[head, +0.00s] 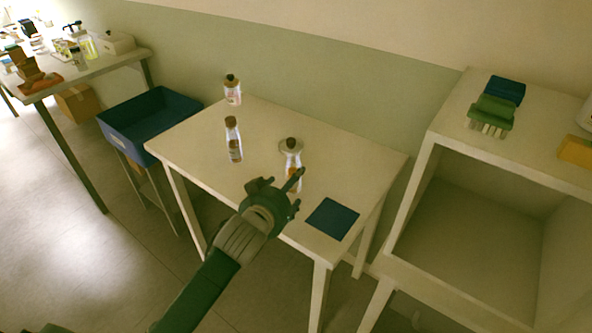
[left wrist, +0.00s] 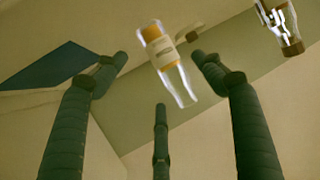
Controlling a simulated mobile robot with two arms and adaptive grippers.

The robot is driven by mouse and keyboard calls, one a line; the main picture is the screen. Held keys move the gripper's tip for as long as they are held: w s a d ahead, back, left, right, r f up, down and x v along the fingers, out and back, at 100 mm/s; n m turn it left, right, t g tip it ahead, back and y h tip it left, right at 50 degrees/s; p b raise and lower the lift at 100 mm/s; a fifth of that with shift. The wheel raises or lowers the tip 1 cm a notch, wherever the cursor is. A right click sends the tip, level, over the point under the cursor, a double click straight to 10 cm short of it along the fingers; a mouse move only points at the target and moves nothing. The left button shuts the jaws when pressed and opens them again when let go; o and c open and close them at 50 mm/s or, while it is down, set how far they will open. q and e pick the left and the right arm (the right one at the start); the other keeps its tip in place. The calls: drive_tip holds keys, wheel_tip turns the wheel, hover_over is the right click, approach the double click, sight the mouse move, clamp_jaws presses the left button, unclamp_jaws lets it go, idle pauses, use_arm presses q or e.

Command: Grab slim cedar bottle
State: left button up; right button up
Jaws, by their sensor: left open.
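Three bottles stand on the white table. A slim clear bottle with a brown cap (head: 234,140) stands in the middle. A wider-shouldered clear bottle with a dark cap and orange label (head: 292,158) stands to its right, its lower part partly behind my gripper. A third bottle (head: 232,92) with a pale label stands at the back corner. The labels are too small to read, so I cannot tell which is cedar. My left gripper (head: 282,188) is open and empty, close in front of the orange-labelled bottle. In the left wrist view, an orange-labelled bottle (left wrist: 162,52) shows between the spread fingers, beyond their tips.
A dark blue square mat (head: 332,219) lies at the table's right front. A blue bin (head: 150,118) stands left of the table. A white open-fronted cabinet (head: 450,150) stands at the right. Another bottle (left wrist: 288,40) shows at the upper right of the wrist view.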

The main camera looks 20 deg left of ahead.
use_arm(q)
drive_tip(key=x, duration=0.2)
drive_tip(key=shift+w, duration=0.3)
drive_tip(key=shift+w+f, duration=0.15)
drive_tip(key=shift+w, duration=0.15)
drive_tip(key=x, duration=0.4)
drive_tip(key=shift+w+p, duration=0.2)
drive_tip(key=shift+p, duration=0.1)
drive_tip(key=shift+w, duration=0.2)
drive_tip(key=shift+c, duration=0.3)
drive_tip(key=c, duration=1.3)
drive_tip(key=shift+c, duration=0.4)
use_arm(e)
drive_tip(key=shift+s+d+r, duration=0.1)
drive_tip(key=shift+s+r, duration=0.05)
drive_tip(key=shift+s, duration=0.4)
drive_tip(key=shift+s+d+r, duration=0.1)
drive_tip(key=shift+s, duration=0.45)
use_arm(q)
drive_tip(key=shift+r, duration=0.2)
use_arm(e)
drive_tip(key=shift+a, duration=0.15)
